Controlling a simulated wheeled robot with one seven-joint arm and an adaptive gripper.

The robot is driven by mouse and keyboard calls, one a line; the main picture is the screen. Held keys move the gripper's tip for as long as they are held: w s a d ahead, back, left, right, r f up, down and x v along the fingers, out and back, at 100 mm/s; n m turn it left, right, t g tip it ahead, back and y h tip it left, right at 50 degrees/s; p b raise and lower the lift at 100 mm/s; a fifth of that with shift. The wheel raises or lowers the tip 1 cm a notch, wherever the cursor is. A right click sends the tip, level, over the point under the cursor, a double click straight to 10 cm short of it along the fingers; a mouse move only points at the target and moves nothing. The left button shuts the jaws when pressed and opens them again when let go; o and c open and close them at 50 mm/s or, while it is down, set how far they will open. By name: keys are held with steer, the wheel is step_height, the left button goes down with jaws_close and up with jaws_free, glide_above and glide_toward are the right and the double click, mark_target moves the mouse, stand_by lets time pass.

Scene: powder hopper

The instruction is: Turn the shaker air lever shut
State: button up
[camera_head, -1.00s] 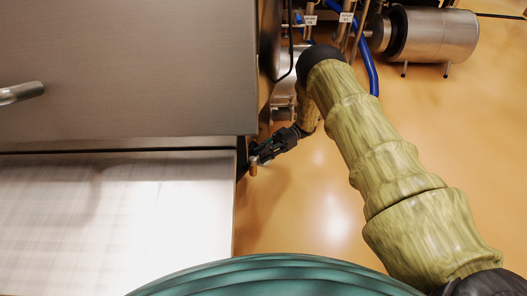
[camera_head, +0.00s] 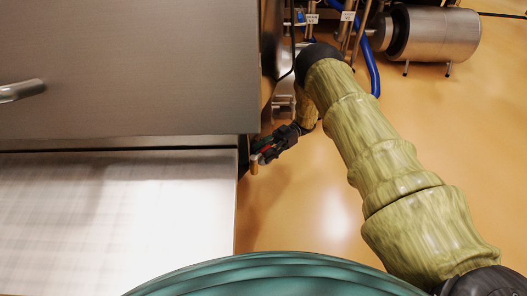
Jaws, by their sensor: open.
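My gripper (camera_head: 268,150) is open at the right side of the steel cabinet, low beside its corner. A small red part (camera_head: 265,151) shows at its fingers, and may be the shaker air lever; I cannot tell whether the fingers touch it. A small tan, knob-like end (camera_head: 254,168) sticks out just below the fingertips. The lever's body and its angle are hidden by the gripper and the cabinet edge.
The steel cabinet (camera_head: 130,70) with a handle (camera_head: 22,91) fills the left, above a pale steel surface (camera_head: 110,215). Pipes, a blue hose (camera_head: 372,75) and a steel motor (camera_head: 432,33) stand at the back. The orange floor (camera_head: 310,200) is clear at the right.

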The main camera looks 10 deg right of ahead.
steer(key=v, duration=1.2)
stand_by(0.4)
